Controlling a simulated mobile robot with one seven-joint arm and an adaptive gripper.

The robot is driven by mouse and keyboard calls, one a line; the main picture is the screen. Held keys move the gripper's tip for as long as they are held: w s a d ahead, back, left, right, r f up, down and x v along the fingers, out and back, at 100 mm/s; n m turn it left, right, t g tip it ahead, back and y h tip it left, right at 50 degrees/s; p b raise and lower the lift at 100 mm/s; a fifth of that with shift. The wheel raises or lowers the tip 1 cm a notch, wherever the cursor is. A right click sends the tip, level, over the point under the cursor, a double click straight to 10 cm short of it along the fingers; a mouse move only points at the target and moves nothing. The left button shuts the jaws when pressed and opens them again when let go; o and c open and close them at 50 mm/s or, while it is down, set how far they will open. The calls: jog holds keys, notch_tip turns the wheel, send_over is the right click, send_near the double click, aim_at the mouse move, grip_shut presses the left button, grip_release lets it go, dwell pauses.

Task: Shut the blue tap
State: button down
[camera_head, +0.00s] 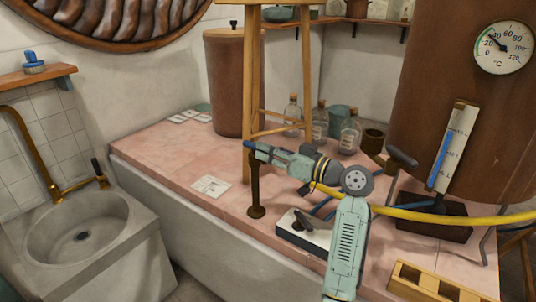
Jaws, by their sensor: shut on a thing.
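The blue tap has a dark brown upright post (256,185) on a round foot, standing on the pink tiled counter. Its small blue handle (248,144) shows at the top, just beyond my fingertips. My gripper (264,151) reaches in from the right and is shut on the blue handle. The fingers hide part of the handle and the top of the post, so how far the handle is turned is hard to tell.
A wooden stand (252,90) rises close behind the tap. Glass bottles (319,122) stand behind my arm. A brown boiler (430,85) fills the right, with a yellow hose (450,217) below. A black-handled brass tap (98,172) is at the sink (50,230).

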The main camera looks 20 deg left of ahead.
dwell(0.3)
jog(key=c, duration=1.6)
grip_release()
jog(key=shift+a, duration=0.1)
jog(key=shift+o, duration=0.2)
jog(key=v, duration=1.2)
